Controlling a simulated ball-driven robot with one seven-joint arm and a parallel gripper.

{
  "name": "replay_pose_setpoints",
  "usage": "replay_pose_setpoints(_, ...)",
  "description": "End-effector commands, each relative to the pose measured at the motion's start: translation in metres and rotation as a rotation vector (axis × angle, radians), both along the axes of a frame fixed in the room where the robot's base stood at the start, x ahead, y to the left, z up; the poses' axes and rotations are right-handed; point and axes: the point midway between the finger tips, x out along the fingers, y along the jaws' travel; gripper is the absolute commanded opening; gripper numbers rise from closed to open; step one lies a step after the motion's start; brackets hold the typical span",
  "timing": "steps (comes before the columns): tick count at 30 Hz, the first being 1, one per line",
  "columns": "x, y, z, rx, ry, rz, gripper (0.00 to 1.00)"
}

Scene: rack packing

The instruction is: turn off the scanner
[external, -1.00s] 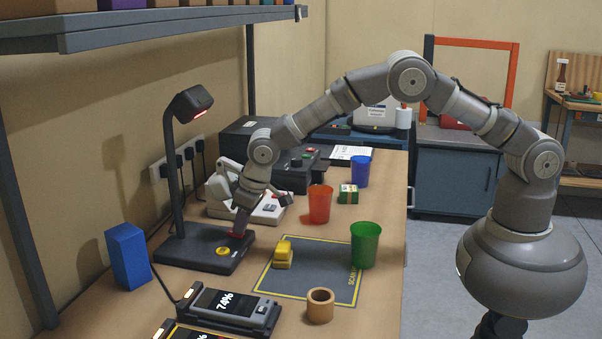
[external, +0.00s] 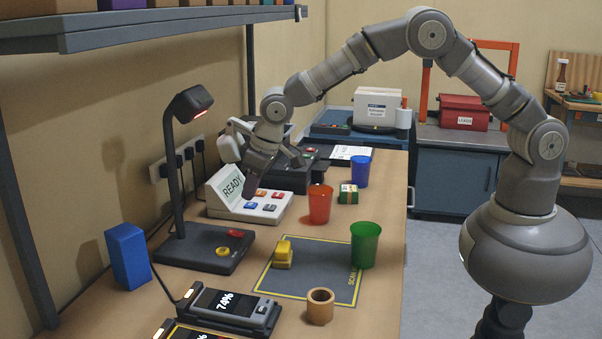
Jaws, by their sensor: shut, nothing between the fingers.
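The scanner (external: 171,170) is a black stand with a hooded head (external: 189,104) on a flat base (external: 197,253). Its base carries a yellow round button (external: 223,251) and a red switch (external: 236,233), both uncovered. A reddish strip shows under the head. The switch is too small for me to read its position. My gripper (external: 249,195) is shut and empty, pointing down behind the scanner's base. It is over or in front of a white device with a READY screen (external: 232,187) and coloured keys (external: 270,201). I cannot tell whether it touches that device.
A grey scan mat (external: 320,287) holds a yellow block (external: 284,254). Red (external: 319,205), green (external: 364,245) and blue (external: 360,172) cups stand to the right. A blue box (external: 127,256) stands left of the scanner. A shelf (external: 170,30) hangs above.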

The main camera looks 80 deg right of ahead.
Motion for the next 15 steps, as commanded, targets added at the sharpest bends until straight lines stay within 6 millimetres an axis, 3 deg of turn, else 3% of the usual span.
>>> replay_pose_setpoints(4,0.013,0.0,-0.001,-0.001,-0.002,0.002,0.0)
replay_pose_setpoints(11,0.013,-0.001,0.003,0.0,0.001,0.001,0.0)
replay_pose_setpoints(15,0.016,-0.001,-0.005,0.0,0.001,0.001,0.0)
